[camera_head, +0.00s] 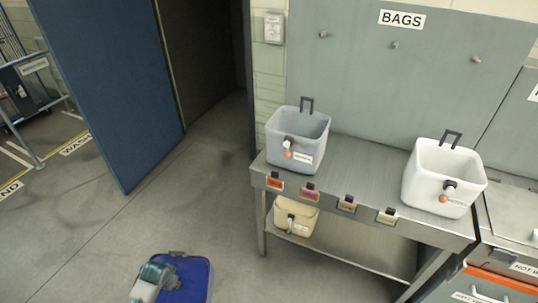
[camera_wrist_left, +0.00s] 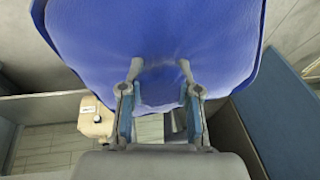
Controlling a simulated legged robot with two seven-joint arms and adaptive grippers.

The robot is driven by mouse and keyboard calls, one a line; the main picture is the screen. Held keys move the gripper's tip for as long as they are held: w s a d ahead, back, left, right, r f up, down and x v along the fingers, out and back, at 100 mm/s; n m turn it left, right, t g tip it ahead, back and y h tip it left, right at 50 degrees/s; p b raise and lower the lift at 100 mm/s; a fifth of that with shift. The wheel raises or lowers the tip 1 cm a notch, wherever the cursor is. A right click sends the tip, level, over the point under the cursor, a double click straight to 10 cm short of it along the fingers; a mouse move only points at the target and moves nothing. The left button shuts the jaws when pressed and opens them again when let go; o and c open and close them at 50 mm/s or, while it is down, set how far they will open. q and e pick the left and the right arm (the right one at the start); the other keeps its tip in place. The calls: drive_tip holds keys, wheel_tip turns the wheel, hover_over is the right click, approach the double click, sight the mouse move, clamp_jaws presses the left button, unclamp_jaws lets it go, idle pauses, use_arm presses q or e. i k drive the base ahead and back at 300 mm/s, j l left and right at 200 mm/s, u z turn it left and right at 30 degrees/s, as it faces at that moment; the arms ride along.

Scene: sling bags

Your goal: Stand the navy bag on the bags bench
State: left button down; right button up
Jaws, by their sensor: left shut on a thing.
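The navy bag (camera_head: 194,279) hangs in my left gripper (camera_head: 158,273) at the bottom of the head view, left of the bench and apart from it. In the left wrist view the bag (camera_wrist_left: 160,38) fills the top, and both fingers (camera_wrist_left: 160,100) are shut on its pinched cloth. The bag's underside is hidden in both views. The steel bags bench (camera_head: 352,168) stands at the right under a "BAGS" sign (camera_head: 402,19). Its top is bare between the two bins. My right gripper is not in view.
A grey bin (camera_head: 318,128) and a white bin (camera_head: 431,187) stand on the bench top. Small coloured tags line its front edge. A cream container (camera_head: 297,214) sits on the lower shelf. A blue panel (camera_head: 110,80) stands at the left; the floor between is clear.

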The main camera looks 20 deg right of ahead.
sight(364, 156)
drive_tip(key=z, duration=1.7)
